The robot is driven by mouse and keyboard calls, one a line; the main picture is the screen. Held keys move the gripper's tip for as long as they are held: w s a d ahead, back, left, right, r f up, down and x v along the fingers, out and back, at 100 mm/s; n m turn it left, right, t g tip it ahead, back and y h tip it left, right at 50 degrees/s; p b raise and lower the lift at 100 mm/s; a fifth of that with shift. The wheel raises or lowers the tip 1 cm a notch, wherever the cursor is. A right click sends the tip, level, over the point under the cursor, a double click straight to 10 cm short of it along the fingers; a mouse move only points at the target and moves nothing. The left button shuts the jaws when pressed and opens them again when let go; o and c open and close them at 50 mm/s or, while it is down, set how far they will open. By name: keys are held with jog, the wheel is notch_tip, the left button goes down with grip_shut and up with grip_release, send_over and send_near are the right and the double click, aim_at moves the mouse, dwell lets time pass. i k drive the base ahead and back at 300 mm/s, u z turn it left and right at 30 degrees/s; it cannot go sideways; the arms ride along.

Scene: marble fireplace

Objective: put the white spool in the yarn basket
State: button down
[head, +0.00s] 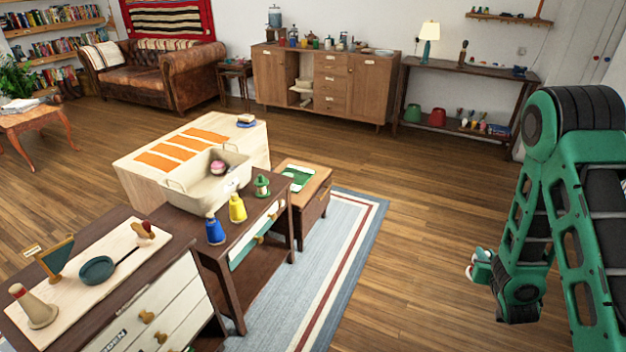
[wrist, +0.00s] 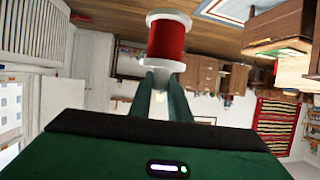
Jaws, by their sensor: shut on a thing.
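My gripper (head: 481,266) is at the right of the head view, out over the bare floor and well away from the furniture. In the wrist view my gripper (wrist: 166,78) is shut on a spool (wrist: 167,42) with white end discs and red winding. Only a small white and red bit of this spool (head: 470,271) shows in the head view. A cream basket (head: 180,195) with handles, likely the yarn basket, stands on the dark side table at centre left. A pink ball (head: 218,167) lies inside it, with free room around it.
A blue cone (head: 214,231), a yellow cone (head: 237,208) and a green spool-like thing (head: 262,186) stand on the table (head: 232,240) right of the basket. A pale block with orange strips (head: 125,166) is behind it.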

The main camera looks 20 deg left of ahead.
aim_at(194, 194)
jog(key=u, duration=0.4)
jog(key=i, duration=0.65)
jog(key=u, duration=0.6)
